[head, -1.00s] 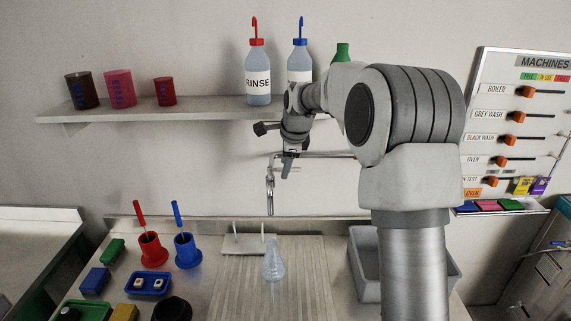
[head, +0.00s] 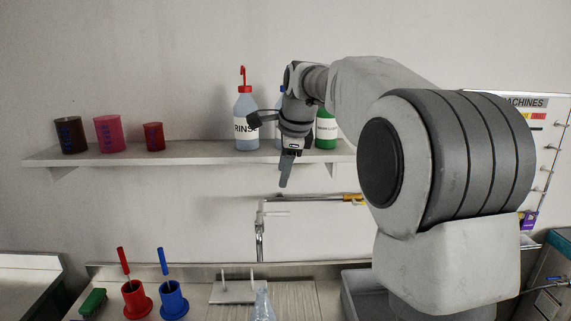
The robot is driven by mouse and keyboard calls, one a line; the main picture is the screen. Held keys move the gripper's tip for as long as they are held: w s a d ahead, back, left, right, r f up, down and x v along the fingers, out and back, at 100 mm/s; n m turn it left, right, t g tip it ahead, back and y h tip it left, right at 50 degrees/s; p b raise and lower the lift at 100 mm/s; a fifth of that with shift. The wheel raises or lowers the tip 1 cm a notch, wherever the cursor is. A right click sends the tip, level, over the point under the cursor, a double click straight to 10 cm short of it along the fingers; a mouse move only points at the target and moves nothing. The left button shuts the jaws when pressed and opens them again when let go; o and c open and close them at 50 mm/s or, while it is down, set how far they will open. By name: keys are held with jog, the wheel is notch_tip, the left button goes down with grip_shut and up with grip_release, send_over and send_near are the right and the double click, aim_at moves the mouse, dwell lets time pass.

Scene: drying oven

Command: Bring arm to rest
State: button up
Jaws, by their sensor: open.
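My gripper (head: 287,170) hangs at the end of my bent arm, pointing down in front of the wall shelf. It is seen from the side, and no object shows in its jaws; the jaws are open. It hangs in the air, in front of the blue-capped bottle (head: 281,130) and a little above the faucet (head: 260,225). My arm covers much of the right side of the view.
The shelf (head: 190,154) holds cups, a RINSE bottle (head: 244,125) and a green bottle (head: 326,130). Below stand a red holder (head: 136,300), a blue holder (head: 172,300) and a clear flask (head: 262,305). A grey basin (head: 358,290) and the machines board (head: 540,130) are partly hidden behind my arm.

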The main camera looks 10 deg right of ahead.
jog(key=s+a+r+n, duration=0.1)
jog(key=s+a+n, duration=0.1)
jog(key=s+n, duration=1.1)
jog(key=s+f+n, duration=0.3)
jog(key=s+f, duration=0.2)
jog(key=s, duration=0.5)
jog(key=s+f+n, duration=0.3)
jog(key=s+f, duration=0.2)
jog(key=s, duration=0.5)
jog(key=shift+s+f+n+h, duration=0.15)
jog(key=shift+s+n+h, duration=0.25)
